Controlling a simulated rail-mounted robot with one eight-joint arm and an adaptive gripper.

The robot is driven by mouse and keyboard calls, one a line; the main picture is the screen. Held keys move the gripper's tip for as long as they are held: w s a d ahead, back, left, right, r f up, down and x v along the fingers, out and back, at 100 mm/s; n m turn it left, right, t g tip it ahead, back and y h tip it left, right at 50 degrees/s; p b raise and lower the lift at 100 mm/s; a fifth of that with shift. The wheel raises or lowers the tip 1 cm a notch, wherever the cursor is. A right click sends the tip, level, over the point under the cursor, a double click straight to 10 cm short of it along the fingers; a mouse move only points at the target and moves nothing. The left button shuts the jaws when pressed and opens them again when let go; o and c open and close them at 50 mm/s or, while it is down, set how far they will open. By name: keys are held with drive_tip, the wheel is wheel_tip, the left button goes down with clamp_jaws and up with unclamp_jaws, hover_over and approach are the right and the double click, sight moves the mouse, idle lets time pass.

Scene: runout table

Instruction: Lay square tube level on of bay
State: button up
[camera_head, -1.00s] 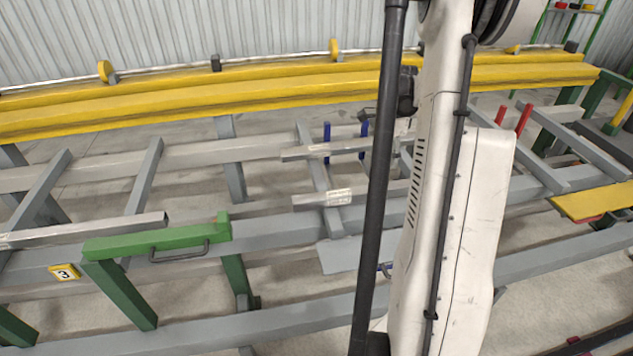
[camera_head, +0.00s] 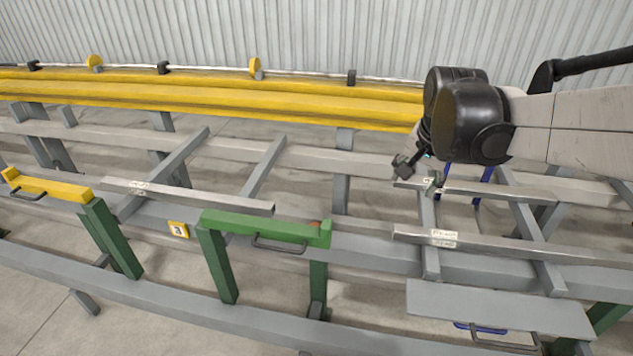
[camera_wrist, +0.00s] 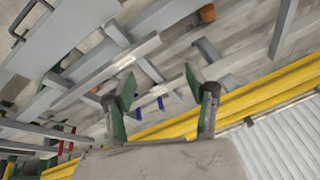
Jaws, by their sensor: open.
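Several grey square tubes lie on the rack. One with a pale label (camera_head: 490,238) lies on the right-hand crossbars and runs off to the right. A shorter one (camera_head: 500,195) lies behind it, near the blue posts (camera_head: 487,175). A third (camera_head: 185,196) lies across the left crossbars, behind the marker numbered 3 (camera_head: 178,230). My gripper (camera_head: 417,176) is over the rack at the left end of the shorter tube; I cannot tell whether it touches.
A green support with a handle (camera_head: 258,228) stands front centre, and a yellow-topped one (camera_head: 45,186) at left. A long yellow beam (camera_head: 210,98) runs along the back. The rack is open between crossbars.

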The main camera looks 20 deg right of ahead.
drive_tip(key=s+a+n+t, duration=0.1)
drive_tip(key=s+a+n, duration=0.4)
drive_tip(key=a, duration=0.3)
drive_tip(key=s+a+n+t+y, duration=0.1)
drive_tip(key=s+a+n+t, duration=0.1)
drive_tip(key=s+a+n, duration=0.3)
drive_tip(key=a, duration=0.4)
drive_tip(key=shift+a+f, duration=0.2)
drive_tip(key=shift+f, duration=0.1)
drive_tip(key=shift+s+r, duration=0.1)
drive_tip(key=shift+r, duration=0.05)
